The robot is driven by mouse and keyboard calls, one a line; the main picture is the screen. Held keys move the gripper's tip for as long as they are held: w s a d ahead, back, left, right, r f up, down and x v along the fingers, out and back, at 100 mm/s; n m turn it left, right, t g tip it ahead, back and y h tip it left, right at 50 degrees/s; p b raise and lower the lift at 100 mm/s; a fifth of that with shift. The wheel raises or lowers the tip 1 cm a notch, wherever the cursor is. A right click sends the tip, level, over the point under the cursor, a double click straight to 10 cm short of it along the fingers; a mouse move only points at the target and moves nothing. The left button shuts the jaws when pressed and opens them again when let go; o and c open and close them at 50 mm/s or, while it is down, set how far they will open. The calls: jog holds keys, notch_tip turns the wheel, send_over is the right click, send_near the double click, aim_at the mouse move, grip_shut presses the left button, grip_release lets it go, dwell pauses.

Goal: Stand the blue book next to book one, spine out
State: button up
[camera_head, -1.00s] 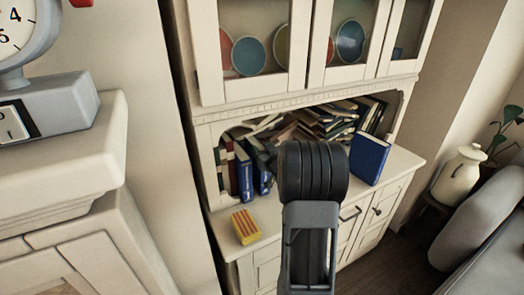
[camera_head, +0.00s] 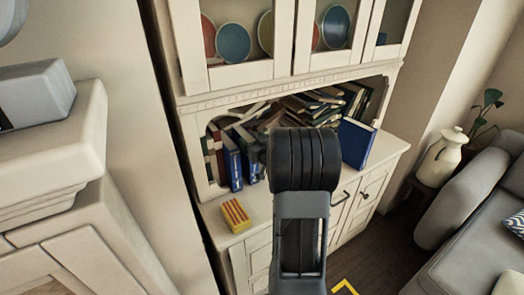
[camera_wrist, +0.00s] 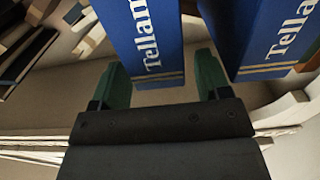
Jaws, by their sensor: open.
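Two blue books with lettered spines (camera_head: 232,160) (camera_head: 250,155) stand side by side at the left of the cabinet niche. A third blue book (camera_head: 357,144) stands apart at the right of the counter, cover showing. I cannot tell which is book one. In the wrist view, my gripper (camera_wrist: 158,65) is open, its green fingers on either side of the lower end of a blue book's spine (camera_wrist: 145,40) lettered "Tellam". I cannot tell whether they touch it. A matching blue book (camera_wrist: 265,40) is at the right. In the head view, my arm hides the gripper.
A yellow and red striped box (camera_head: 236,215) lies on the counter's front left. Heaped books (camera_head: 310,108) fill the back of the niche. Plates (camera_head: 233,42) stand behind the cabinet doors above. A white vase (camera_head: 442,157) and a grey sofa (camera_head: 465,200) are at the right.

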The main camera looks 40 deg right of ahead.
jog(key=s+a, duration=0.1)
jog(key=s, duration=0.8)
jog(key=s+a+f+g+h, duration=0.1)
jog(key=a+f+g, duration=0.1)
jog(key=a+g, duration=0.7)
jog(key=s+a+f+n+g+y, duration=0.1)
jog(key=s+a+g, duration=0.4)
jog(key=s+a, duration=0.7)
jog(key=a+f+y, duration=0.1)
jog(key=a+y, duration=0.1)
jog(key=a, duration=0.2)
jog(key=shift+s+a+n+g+y+b, duration=0.3)
jog(key=shift+s+a+y, duration=0.1)
